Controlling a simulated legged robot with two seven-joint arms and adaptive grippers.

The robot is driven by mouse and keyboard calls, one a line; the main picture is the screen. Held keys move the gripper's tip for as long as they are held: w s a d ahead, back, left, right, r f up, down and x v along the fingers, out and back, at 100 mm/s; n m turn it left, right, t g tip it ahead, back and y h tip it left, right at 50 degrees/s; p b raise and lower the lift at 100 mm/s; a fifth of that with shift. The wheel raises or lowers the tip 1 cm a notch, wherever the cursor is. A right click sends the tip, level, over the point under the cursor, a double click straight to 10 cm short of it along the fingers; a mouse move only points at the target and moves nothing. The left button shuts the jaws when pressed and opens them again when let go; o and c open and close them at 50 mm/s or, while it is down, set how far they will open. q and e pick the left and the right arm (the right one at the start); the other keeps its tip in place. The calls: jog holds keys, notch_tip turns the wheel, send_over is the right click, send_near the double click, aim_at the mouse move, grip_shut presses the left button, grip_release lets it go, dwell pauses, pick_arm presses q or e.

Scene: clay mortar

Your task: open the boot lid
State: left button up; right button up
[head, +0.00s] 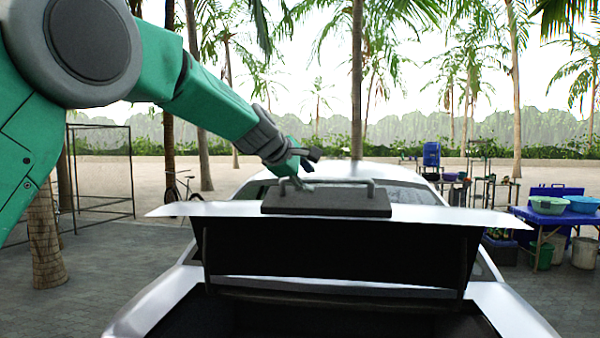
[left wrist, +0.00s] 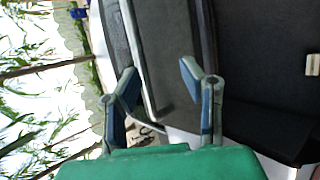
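The boot lid (head: 420,245) of a white car stands raised in the head view, its dark inner face towards me and the dark boot space (head: 330,318) showing below. A grey plate (head: 325,204) with a raised bar handle (head: 340,181) sits on the lid's upper edge. My left gripper (head: 303,172) is at the left end of the handle. In the left wrist view, the fingers of my left gripper (left wrist: 165,95) are spread apart, with the handle bar (left wrist: 137,60) passing between them, nearer the left finger. Contact cannot be told. My right gripper is not in view.
The car's roof and rear window (head: 400,192) lie behind the lid. A blue table (head: 550,217) with basins stands at the right, beside shelves (head: 480,180). A metal frame (head: 100,175) and palm trunks stand at the left. Paved ground beside the car is clear.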

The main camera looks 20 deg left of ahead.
pick_arm(q)
jog(key=v, duration=0.4)
jog(key=shift+a, duration=0.15)
jog(key=shift+s+r, duration=0.1)
jog(key=shift+s, duration=0.05)
